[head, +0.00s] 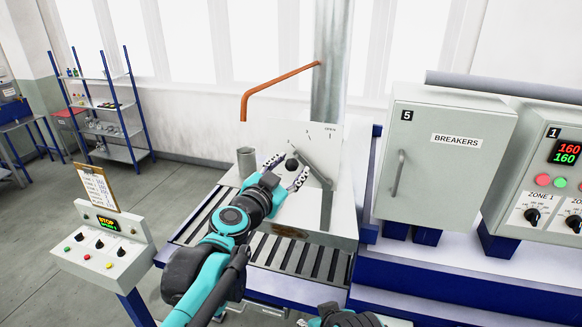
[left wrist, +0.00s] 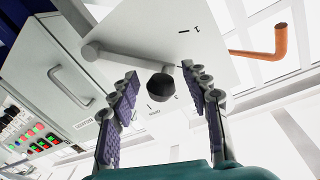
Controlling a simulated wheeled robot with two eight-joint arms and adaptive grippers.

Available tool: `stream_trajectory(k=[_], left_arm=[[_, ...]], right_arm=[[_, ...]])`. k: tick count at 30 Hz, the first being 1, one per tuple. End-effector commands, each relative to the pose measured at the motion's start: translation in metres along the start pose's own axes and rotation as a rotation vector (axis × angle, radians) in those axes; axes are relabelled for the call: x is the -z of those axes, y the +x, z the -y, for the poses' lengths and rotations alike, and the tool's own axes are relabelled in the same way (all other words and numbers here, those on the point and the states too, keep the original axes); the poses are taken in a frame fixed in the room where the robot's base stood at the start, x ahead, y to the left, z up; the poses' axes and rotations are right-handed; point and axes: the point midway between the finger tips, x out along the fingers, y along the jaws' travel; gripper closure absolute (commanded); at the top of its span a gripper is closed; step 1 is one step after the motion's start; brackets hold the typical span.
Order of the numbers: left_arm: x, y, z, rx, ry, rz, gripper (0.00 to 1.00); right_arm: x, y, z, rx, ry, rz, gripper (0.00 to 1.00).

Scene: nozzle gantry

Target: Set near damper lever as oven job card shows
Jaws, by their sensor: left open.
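The near damper lever (head: 315,169) is a grey bar on a pale upright plate. It slants from upper left to lower right in the head view. A black ball knob (head: 292,164) is at its upper-left end. My left gripper (head: 287,175) is open around the knob. In the left wrist view the knob (left wrist: 160,88) sits between the two spread fingers, with a gap on each side. The lever bar (left wrist: 125,58) runs behind it to a round pivot. The job card (head: 97,187) is on a clipboard above a small console; its writing is too small to read.
The plate (head: 325,140) has small marks and a label above the lever. A slatted roller bed (head: 290,252) lies below. The breaker cabinet (head: 440,165) stands to the right, an orange pipe (head: 280,78) behind, the console (head: 103,247) at left.

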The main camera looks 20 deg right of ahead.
Motion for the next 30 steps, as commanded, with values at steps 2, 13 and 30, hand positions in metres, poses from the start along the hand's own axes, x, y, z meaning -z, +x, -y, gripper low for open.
stream_trajectory(k=[2,13,30], left_arm=[[0.000,-0.012,0.000,0.001,0.000,0.000,0.53],[-0.001,-0.088,0.000,0.001,0.001,0.000,0.53],[0.000,-0.113,0.000,0.000,0.000,0.000,0.53]], right_arm=[[0.000,0.000,0.000,0.000,0.000,0.000,0.60],[0.000,0.000,0.000,0.000,0.000,0.000,0.60],[0.000,0.000,0.000,0.000,0.000,0.000,0.60]])
